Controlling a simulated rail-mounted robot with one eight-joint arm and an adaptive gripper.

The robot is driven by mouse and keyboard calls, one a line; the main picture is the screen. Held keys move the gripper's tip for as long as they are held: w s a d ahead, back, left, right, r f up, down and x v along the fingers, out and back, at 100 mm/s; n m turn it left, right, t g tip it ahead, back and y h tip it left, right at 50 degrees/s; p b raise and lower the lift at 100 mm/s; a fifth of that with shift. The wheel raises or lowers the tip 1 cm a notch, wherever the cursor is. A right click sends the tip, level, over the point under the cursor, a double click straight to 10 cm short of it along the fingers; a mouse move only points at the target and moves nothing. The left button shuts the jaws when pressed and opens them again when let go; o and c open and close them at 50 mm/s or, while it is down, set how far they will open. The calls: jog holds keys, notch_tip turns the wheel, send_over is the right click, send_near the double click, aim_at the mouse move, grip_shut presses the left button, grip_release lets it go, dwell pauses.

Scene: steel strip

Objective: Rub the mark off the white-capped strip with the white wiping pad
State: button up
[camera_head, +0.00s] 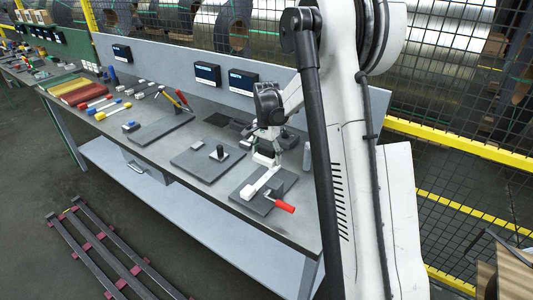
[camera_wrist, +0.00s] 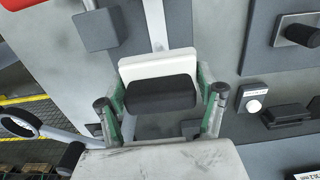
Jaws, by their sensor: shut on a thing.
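My gripper (camera_wrist: 161,108) is shut on the wiping pad, with a green-edged finger on each side of its black grip. The pad's white part (camera_wrist: 158,64) shows beyond the grip in the wrist view, across the line of a narrow pale strip (camera_wrist: 154,22). I cannot tell if pad and strip touch. In the head view the strip has a white cap (camera_head: 249,192) at its front end and lies on a dark plate (camera_head: 244,200). My gripper (camera_head: 266,158) is over the strip's rear part.
A red handle (camera_head: 285,207) sticks out at the plate's front right. A second plate (camera_head: 190,161) with a dark upright post (camera_head: 220,151) lies to the left. A grey block with a white knob (camera_wrist: 253,106) is right of my gripper in the wrist view. Wire fencing stands behind.

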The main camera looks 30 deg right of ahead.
aim_at(266, 176)
jog(key=shift+w, duration=0.15)
jog(key=shift+f+b, duration=0.1)
jog(key=shift+b, duration=0.2)
jog(key=shift+f+b, duration=2.95)
jog(key=shift+f, duration=0.65)
jog(key=shift+f+b, duration=0.3)
jog(key=shift+f, duration=0.1)
